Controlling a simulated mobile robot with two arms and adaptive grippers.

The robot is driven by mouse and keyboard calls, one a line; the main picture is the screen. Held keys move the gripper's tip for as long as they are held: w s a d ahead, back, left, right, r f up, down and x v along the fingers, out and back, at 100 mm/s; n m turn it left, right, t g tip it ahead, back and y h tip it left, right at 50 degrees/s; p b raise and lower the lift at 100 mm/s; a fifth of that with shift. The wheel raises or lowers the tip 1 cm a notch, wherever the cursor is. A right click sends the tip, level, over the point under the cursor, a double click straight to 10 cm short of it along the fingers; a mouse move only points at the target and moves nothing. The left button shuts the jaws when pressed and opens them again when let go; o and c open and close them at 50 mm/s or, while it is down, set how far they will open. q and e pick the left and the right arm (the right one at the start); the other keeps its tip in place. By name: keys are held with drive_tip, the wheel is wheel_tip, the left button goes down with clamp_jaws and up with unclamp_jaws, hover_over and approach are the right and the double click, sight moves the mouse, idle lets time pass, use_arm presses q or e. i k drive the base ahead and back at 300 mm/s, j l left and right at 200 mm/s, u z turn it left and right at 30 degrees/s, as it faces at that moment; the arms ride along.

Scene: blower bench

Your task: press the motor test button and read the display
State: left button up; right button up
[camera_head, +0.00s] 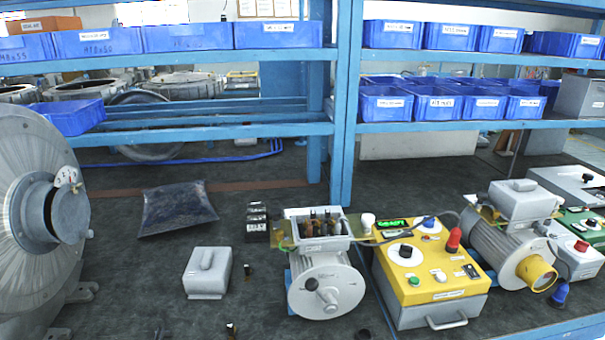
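A yellow test box (389,267) with grey sides stands on the bench right of centre. Its small display (392,223) at the back left is lit green, but the characters are too small to read. On its top are a green button (414,281), a black knob (405,251) on a white dial, a blue knob and other small controls. I cannot tell from the labels which is the motor test button. A grey motor (326,288) with an open terminal box (318,229) stands just left of the box. Neither of my grippers shows.
A large grey blower (40,230) fills the left side. A grey cover (207,272) and a dark bag (178,207) lie on the bench. Another motor (504,249) and a green-topped box (581,228) crowd the right. A blue shelf post (346,110) rises behind.

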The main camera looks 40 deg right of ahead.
sight(415, 281)
drive_tip(key=z, duration=2)
